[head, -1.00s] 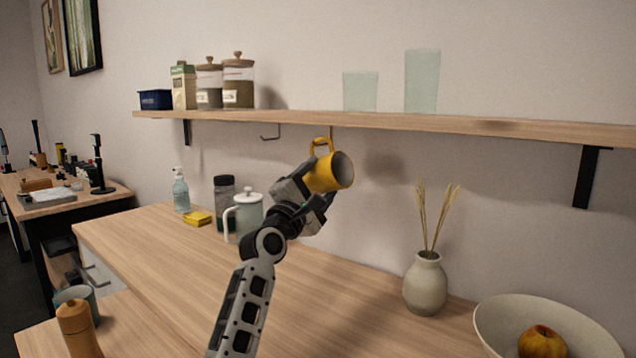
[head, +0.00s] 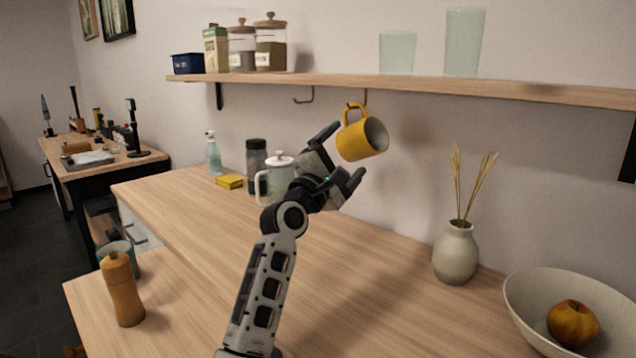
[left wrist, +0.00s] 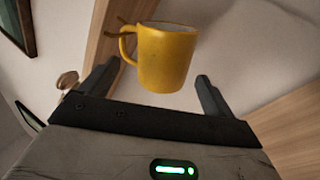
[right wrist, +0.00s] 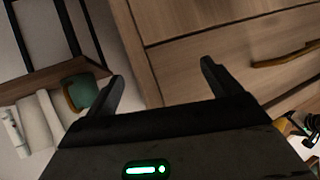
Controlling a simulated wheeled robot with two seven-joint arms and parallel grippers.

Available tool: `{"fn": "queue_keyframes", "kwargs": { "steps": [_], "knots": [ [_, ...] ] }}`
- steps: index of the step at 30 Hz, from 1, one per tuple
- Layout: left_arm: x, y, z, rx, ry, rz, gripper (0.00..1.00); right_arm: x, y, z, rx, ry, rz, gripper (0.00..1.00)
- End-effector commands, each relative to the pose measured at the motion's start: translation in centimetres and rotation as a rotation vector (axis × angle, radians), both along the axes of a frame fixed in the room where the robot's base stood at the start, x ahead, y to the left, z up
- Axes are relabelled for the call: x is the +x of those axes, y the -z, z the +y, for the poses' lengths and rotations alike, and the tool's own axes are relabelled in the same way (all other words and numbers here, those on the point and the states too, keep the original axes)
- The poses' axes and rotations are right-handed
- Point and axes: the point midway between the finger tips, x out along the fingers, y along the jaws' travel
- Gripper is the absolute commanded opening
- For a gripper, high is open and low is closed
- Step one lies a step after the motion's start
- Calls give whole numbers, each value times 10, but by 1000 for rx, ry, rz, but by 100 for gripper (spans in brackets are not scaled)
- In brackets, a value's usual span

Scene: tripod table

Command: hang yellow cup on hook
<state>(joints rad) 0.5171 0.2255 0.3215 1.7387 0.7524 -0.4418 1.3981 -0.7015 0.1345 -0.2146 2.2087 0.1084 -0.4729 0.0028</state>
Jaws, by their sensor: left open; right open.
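The yellow cup (head: 362,138) hangs tilted by its handle from a hook (head: 366,97) under the wooden shelf, with its mouth facing right. My left gripper (head: 346,156) is open just left of and below the cup, its fingers spread and apart from it. In the left wrist view the cup (left wrist: 166,57) shows beyond and between the open fingers (left wrist: 156,88), with its handle at the hook. My right gripper (right wrist: 160,82) is open and empty, and shows only in the right wrist view, facing wooden drawer fronts.
A second, empty hook (head: 305,97) is left of the cup under the shelf (head: 440,86). Jars and glasses stand on the shelf. A white pot (head: 281,175) and dark bottle (head: 256,165) stand behind my left arm. A vase (head: 456,253) and bowl (head: 530,310) stand right; the middle counter is clear.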

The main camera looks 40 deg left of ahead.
Motion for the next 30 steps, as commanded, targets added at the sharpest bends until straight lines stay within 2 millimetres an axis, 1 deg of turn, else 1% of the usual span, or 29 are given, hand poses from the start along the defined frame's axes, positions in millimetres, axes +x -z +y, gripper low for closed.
{"fn": "queue_keyframes", "kwargs": {
  "steps": [1, 9, 12, 15, 18, 21, 30],
  "knots": [
    [-11, 7, -1, 0, 0, 2, 89, 0, 1, 0, -1, 0, -1, 90],
    [-74, 30, -5, 1, -1, 1, 89, 2, -1, 0, 0, -1, -17, 90],
    [-92, 37, -6, 0, -1, 1, 89, 2, 0, 0, 0, -1, -18, 90],
    [-105, 42, -6, -1, 1, 1, 89, 2, 2, 0, -2, -2, -19, 90],
    [-114, 45, -7, 0, -1, 0, 89, 2, 3, 0, -2, -3, -18, 90],
    [-119, 45, -7, 0, 0, -2, 89, 1, 3, 0, -3, -3, -16, 90],
    [-120, 46, -7, -1, 0, -2, 89, 0, 3, 0, -2, -4, -16, 90]
  ]
}}
